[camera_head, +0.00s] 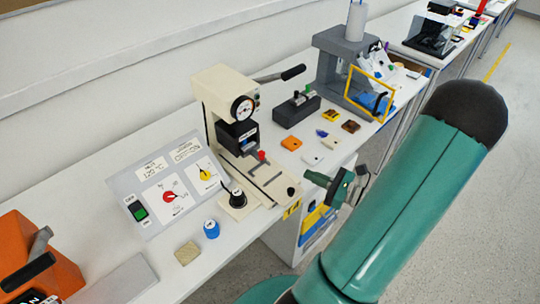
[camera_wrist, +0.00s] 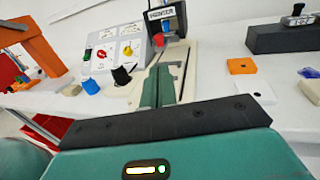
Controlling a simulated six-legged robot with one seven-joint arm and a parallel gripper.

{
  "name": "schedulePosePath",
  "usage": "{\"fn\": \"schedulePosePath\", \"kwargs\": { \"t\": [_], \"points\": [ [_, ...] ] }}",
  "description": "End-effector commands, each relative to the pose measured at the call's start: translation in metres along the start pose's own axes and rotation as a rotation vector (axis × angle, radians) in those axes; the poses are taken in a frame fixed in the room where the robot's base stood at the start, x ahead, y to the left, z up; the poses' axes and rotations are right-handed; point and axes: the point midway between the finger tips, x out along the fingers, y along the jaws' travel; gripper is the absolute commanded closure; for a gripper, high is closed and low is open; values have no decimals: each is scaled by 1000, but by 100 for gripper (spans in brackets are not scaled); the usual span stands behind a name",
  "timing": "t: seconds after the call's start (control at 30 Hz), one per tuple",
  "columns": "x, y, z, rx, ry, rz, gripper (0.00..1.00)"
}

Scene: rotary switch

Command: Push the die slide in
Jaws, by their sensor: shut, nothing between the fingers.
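The cream press (camera_head: 222,110) stands on the bench with a round gauge and a dark head. Its slide bed (camera_head: 270,182) reaches toward the bench's front edge, with a red piece (camera_head: 262,155) near the head and a black knob (camera_head: 291,191) at the front end. I cannot tell clearly which part is the die slide. My gripper (camera_head: 312,178) is just right of the bed's front end, at the bench edge. In the wrist view my gripper's teal fingers (camera_wrist: 159,80) are together and empty, pointing along the bed toward the head and hiding part of the bed; contact cannot be told.
A control panel (camera_head: 170,185) with red and yellow knobs stands left of the press. A blue cap (camera_head: 211,229) and a tan block (camera_head: 187,253) lie before it. Several small tiles and a dark block (camera_head: 296,110) lie to the right. The press's lever (camera_head: 280,74) sticks out rightward.

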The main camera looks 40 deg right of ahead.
Motion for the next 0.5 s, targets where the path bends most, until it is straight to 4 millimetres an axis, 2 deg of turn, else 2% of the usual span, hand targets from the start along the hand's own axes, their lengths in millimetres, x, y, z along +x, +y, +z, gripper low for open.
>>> {"fn": "schedulePosePath", "kwargs": {
  "t": [0.07,0.17,0.27,0.5],
  "points": [
    [-2,1,0,0,0,-4,100],
    [4,1,0,0,1,-4,100],
    [17,2,0,0,0,-2,100],
    [64,2,0,0,0,-2,100]
  ]
}}
